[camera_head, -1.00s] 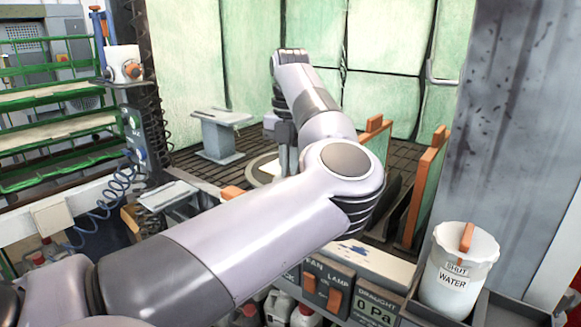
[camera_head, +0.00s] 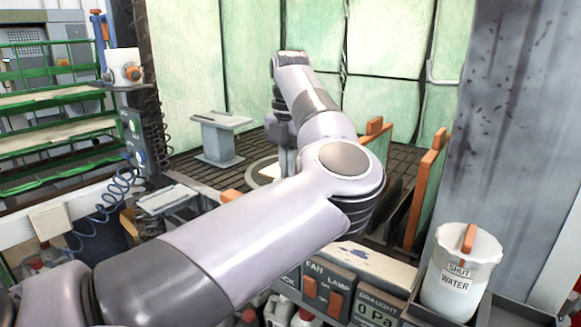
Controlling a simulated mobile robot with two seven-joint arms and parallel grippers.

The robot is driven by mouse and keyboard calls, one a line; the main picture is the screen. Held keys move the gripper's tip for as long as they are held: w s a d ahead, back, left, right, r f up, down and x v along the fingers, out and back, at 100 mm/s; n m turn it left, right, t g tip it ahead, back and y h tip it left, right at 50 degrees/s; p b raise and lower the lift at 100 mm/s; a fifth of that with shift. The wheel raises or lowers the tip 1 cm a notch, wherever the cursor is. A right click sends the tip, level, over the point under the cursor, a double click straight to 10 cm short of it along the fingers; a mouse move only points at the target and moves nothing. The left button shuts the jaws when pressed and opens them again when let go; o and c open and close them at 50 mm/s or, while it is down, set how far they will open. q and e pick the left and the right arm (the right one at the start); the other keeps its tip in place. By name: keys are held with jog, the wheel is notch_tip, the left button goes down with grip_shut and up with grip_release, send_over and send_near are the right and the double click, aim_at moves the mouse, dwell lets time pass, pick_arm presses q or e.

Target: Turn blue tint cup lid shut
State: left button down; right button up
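I cannot make out a blue tint cup or its lid in the head view; my arm covers much of the middle. My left arm reaches in from the lower left across the booth opening. My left gripper (camera_head: 283,165) points down over a pale round plate (camera_head: 262,169) on the slatted booth floor. The forearm and elbow partly hide the gripper, and its fingertips are not clear. I cannot tell whether it is open or holds anything. My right gripper is not in view.
A white container marked SHUT and WATER (camera_head: 455,285) stands front right. Orange-edged panels (camera_head: 428,185) stand right of my arm. A grey stand (camera_head: 218,138) is at the booth's left. A switch panel (camera_head: 325,288) lines the front. A green rack (camera_head: 55,120) is far left.

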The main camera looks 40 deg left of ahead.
pick_arm(q)
jog(key=c, duration=1.2)
grip_release()
jog(key=shift+r, duration=0.1)
notch_tip(320, 180, up, 7)
